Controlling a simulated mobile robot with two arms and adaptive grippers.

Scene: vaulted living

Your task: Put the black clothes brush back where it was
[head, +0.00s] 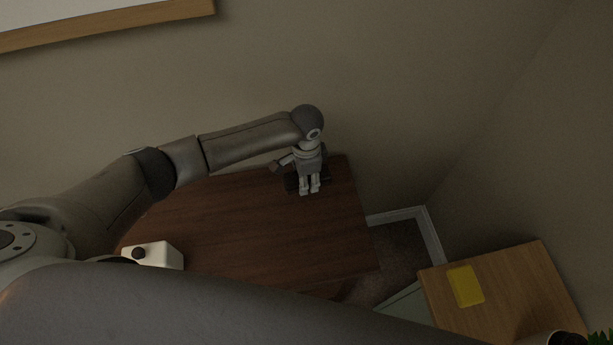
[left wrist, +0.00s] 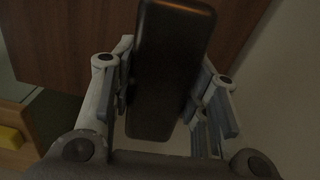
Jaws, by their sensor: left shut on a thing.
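The black clothes brush (left wrist: 168,65) lies lengthwise between the fingers of my left gripper (left wrist: 165,95) in the left wrist view. In the head view my left gripper (head: 309,189) points down at the back right corner of the dark wooden table (head: 250,230), shut on the brush. Only dark ends of the brush (head: 291,184) show beside the fingers there. I cannot tell whether the brush touches the tabletop.
A cream box with a dark round knob (head: 160,256) stands at the table's front left. A lighter wooden stand (head: 515,285) with a yellow item (head: 465,286) is at the right. Walls close in behind and to the right. The table's middle is clear.

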